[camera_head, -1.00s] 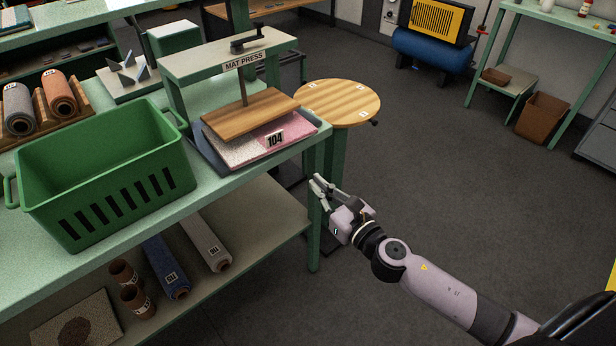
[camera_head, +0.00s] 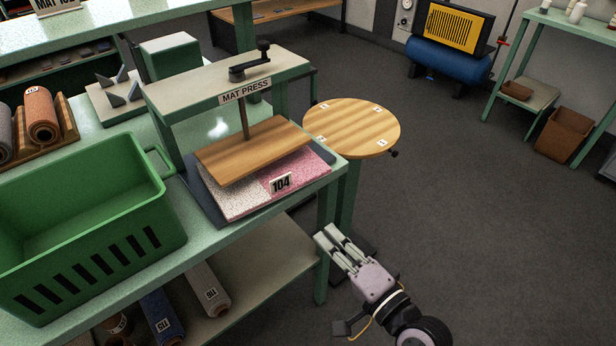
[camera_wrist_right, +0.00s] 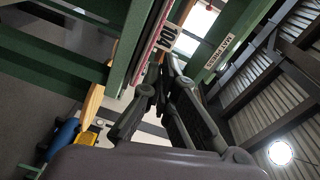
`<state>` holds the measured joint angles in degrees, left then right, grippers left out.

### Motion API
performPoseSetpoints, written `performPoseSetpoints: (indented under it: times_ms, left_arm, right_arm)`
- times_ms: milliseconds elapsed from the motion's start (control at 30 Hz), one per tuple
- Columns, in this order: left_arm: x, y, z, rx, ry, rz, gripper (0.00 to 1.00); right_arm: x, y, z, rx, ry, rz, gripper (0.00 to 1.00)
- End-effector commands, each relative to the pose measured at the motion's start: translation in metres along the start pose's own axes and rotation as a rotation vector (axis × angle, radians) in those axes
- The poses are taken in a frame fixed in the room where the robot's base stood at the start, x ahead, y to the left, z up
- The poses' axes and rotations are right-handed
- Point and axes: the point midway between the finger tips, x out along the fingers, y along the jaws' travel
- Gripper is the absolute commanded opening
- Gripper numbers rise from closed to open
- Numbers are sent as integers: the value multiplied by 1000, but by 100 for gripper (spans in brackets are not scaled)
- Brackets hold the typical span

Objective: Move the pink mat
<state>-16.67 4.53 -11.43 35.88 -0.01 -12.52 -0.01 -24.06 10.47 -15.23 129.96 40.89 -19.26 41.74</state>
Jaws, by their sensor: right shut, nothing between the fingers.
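The pink mat (camera_head: 300,168), pink and speckled white with a tag reading 104, lies on the dark base of the mat press (camera_head: 227,78). The press's wooden plate (camera_head: 252,150) covers its back part; whether the plate touches it I cannot tell. My right gripper (camera_head: 328,234) is shut and empty, in front of and below the bench's right corner, apart from the mat. In the right wrist view the mat's edge and its 104 tag (camera_wrist_right: 166,38) show beyond the fingers (camera_wrist_right: 164,65). My left gripper is not in view.
A green crate (camera_head: 160,215) stands on the bench left of the press. A round wooden table (camera_head: 350,125) stands just right of the bench corner. Rolls (camera_head: 207,290) lie on the shelf below.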

Motion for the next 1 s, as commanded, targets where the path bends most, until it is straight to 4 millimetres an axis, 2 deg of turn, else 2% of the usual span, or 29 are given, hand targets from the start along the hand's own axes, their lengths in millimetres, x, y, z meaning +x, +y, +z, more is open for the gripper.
performPoseSetpoints:
  times_ms: [33, 100, 267, 700, 833, 1000]
  left_arm:
    - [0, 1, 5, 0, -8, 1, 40]
    - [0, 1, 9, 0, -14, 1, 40]
    - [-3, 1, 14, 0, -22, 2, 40]
    - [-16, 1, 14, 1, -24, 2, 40]
    - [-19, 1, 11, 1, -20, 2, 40]
    - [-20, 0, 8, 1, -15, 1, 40]
  right_arm:
    - [-1, -4, 2, 94, -3, -12, 0]
    - [-1, -8, 4, 174, -7, -23, 0]
    - [10, -11, 4, 215, -9, -29, 0]
    - [99, -14, 5, 209, -10, -29, 0]
    - [120, -14, 5, 207, -11, -28, 0]
    - [134, -13, 6, 207, -10, -26, 0]
